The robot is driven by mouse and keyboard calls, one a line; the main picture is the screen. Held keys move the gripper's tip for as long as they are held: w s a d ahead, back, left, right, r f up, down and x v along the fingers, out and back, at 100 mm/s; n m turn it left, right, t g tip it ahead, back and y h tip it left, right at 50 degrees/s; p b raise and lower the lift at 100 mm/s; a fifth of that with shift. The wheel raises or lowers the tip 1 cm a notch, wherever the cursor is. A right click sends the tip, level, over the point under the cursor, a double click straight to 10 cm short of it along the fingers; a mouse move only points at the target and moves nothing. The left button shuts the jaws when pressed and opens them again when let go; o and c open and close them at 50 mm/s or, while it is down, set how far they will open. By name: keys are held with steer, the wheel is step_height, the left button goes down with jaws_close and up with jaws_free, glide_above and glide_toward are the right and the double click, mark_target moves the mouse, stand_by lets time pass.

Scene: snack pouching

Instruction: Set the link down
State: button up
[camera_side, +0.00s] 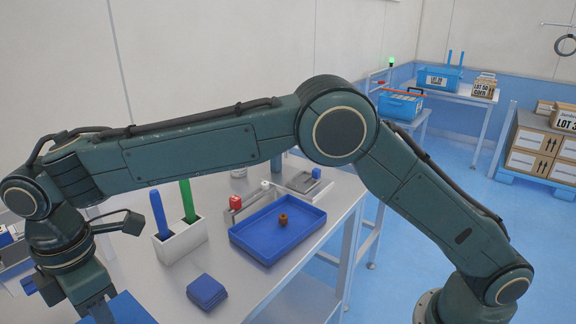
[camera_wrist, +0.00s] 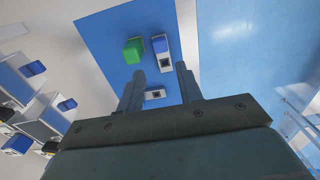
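My gripper (camera_wrist: 160,72) shows in the wrist view with its two fingers spread apart. I see no link held between the fingertips. A small white piece with a dark opening (camera_wrist: 154,94) shows between the fingers, over a blue surface (camera_wrist: 105,35); its distance from the fingers is hard to judge.
A green-topped block (camera_wrist: 133,50) and a white-and-blue block (camera_wrist: 161,55) lie ahead of the fingers. In the side view, a white holder (camera_side: 181,243) carries a blue and a green stick.

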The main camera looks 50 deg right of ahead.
steer(key=s+d+r+m+t, duration=0.1)
steer(key=s+d+r+m, duration=0.15)
steer(key=d+r, duration=0.4)
steer(key=s+d+r+m+t+y, duration=0.1)
steer(key=s+d+r+m, duration=0.15)
steer(key=d, duration=0.75)
steer(key=s+d+r+m+t, duration=0.1)
steer(key=d+r+m, duration=0.35)
steer(key=d, duration=0.35)
steer(key=s+d+f+m+t, duration=0.1)
steer(key=s+d+m, duration=0.3)
steer(key=s+d, duration=0.3)
steer(key=s+d+f+m+t+h, duration=0.1)
steer(key=s+d+f+m, duration=0.1)
steer(key=s+d+m, duration=0.2)
steer(key=s+d, duration=0.3)
steer(key=s, duration=0.5)
steer(key=shift+s+d+f+t, duration=0.2)
steer(key=shift+d+t, duration=0.1)
steer(key=shift+d, duration=0.1)
steer(key=shift+o, duration=0.8)
steer(key=shift+m, duration=0.25)
steer(key=shift+o, duration=0.4)
steer(key=shift+r, duration=0.1)
